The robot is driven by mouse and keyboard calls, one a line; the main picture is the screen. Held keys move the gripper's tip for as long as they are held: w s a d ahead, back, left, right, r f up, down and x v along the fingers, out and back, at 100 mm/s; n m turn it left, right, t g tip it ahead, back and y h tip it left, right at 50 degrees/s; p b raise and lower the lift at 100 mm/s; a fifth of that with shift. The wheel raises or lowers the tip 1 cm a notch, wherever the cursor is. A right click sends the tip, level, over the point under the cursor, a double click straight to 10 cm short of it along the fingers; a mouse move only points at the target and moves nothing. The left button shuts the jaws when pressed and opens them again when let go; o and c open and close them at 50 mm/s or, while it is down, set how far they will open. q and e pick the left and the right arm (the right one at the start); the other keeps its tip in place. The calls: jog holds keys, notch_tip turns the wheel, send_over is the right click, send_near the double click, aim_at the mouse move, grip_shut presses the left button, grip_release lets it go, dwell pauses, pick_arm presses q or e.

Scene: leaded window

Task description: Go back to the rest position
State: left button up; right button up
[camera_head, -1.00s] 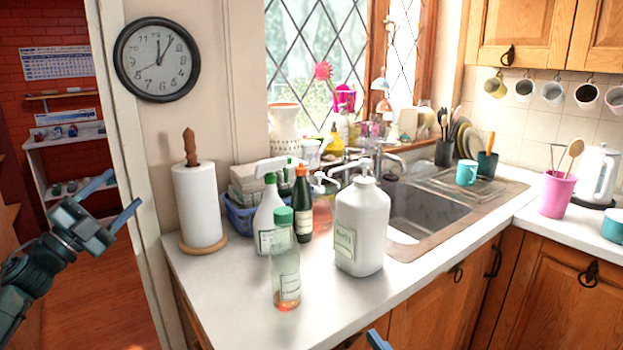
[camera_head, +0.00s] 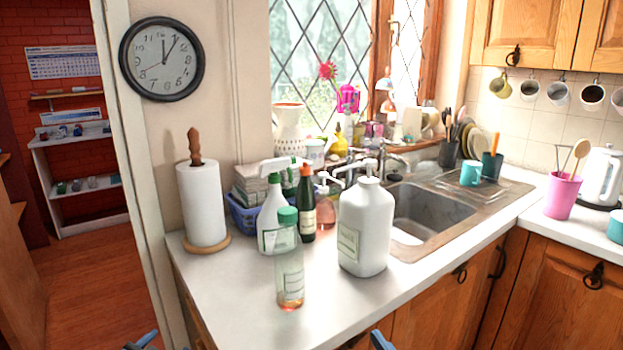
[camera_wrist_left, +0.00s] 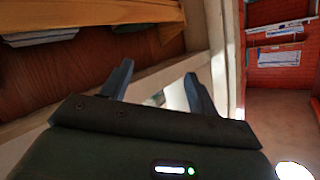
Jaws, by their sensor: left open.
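My left gripper (camera_wrist_left: 158,70) is open and empty in the left wrist view, its two dark blue fingers apart. In the head view only a small blue part of it (camera_head: 142,341) shows at the bottom edge, left of the counter. One blue fingertip of my right gripper (camera_head: 380,341) shows at the bottom edge, in front of the counter's front edge. The rest of it is out of the picture, so its jaws cannot be judged. Neither gripper is seen touching anything on the counter.
The white counter (camera_head: 225,290) carries a paper towel roll (camera_head: 203,205), a clear bottle with green cap (camera_head: 289,268), a large white jug (camera_head: 365,228) and other bottles near the sink (camera_head: 430,215). A white door frame (camera_head: 139,200) stands left; open floor (camera_head: 95,275) lies beyond it.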

pick_arm(q)
jog(key=s+d+f+n+g+h+p, duration=0.1)
jog(key=s+d+f+g, duration=0.1)
jog(key=s+d, duration=0.6)
jog(key=s+d+f+n+g+h+p, duration=0.1)
jog(key=s+d+f, duration=0.3)
jog(key=s, duration=1.2)
jog(key=d+p, duration=0.1)
jog(key=d, duration=0.3)
jog(key=shift+s+d+f+n+g+h, duration=0.3)
jog(key=shift+s+d+n+g+h, duration=0.05)
jog(key=shift+s+n+g+h, duration=0.05)
pick_arm(e)
jog(key=s+d+f+g+h, duration=0.1)
jog(key=s+d+f+g, duration=0.2)
jog(key=f, duration=1)
jog(key=s+d+f+m+g+h, duration=0.1)
jog(key=s+d+f, duration=0.4)
jog(key=f, duration=0.7)
jog(key=shift+s+d+f+g+h, duration=0.35)
jog(key=shift+d+g+h, duration=0.15)
jog(key=shift+d+g, duration=0.55)
jog(key=shift+a, duration=0.1)
